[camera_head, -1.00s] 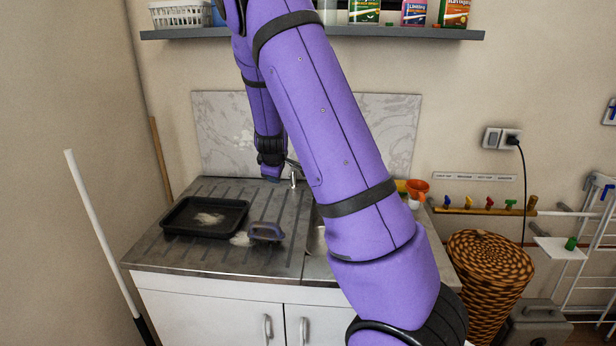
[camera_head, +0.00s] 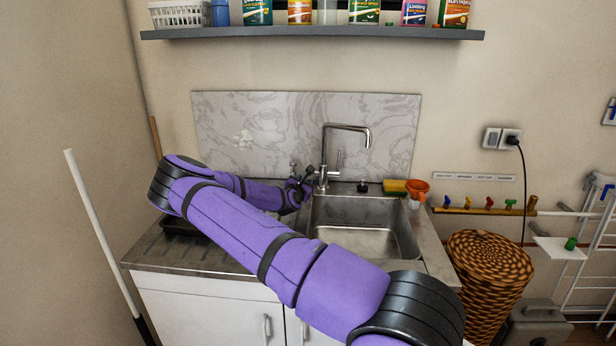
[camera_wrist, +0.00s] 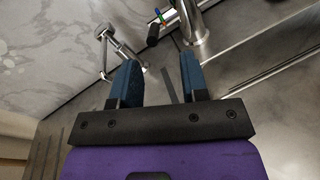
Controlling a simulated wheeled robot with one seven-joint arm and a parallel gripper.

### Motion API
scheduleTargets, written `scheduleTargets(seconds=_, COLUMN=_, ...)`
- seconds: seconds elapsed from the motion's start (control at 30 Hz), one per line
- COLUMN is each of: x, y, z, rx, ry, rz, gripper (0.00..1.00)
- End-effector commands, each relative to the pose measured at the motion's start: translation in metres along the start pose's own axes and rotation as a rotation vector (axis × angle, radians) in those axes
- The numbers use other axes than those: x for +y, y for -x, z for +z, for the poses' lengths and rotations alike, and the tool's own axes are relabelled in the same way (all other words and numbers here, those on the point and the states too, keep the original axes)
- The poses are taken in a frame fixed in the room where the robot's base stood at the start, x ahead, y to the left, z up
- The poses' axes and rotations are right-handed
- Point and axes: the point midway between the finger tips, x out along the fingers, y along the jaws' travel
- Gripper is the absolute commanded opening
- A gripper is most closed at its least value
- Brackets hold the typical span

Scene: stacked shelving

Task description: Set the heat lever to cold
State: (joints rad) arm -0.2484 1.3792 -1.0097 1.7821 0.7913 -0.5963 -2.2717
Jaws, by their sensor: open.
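The chrome faucet (camera_head: 325,160) stands behind the sink, with a slim upright lever (camera_head: 340,160) on its right side. Its lower body (camera_wrist: 190,22) shows at the top of the wrist view. I cannot tell which way the heat lever is set. A small chrome fitting (camera_wrist: 118,48) with a cross bar stands left of the faucet. A black cylinder (camera_wrist: 152,36) lies between them in the wrist view, with a small coloured piece above it. My gripper (camera_wrist: 160,62) is open, its blue fingers apart and empty, near the faucet base. In the head view my gripper (camera_head: 303,188) is partly hidden.
The steel sink basin (camera_head: 365,225) is empty. A yellow-green sponge (camera_head: 394,187) and an orange funnel (camera_head: 417,187) sit at its back right corner. The marble backsplash (camera_head: 250,115) rises close behind the faucet.

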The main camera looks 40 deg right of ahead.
Motion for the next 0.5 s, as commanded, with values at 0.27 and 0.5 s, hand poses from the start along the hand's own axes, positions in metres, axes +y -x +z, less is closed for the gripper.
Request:
scheduleTargets(seconds=0.27, x=0.004, y=-0.008, z=-0.008, rx=-0.079, ry=0.156, rz=0.067, gripper=0.41)
scheduleTargets(seconds=0.5, x=0.005, y=-0.033, z=-0.006, rx=-0.082, ry=0.160, rz=0.068, gripper=0.41)
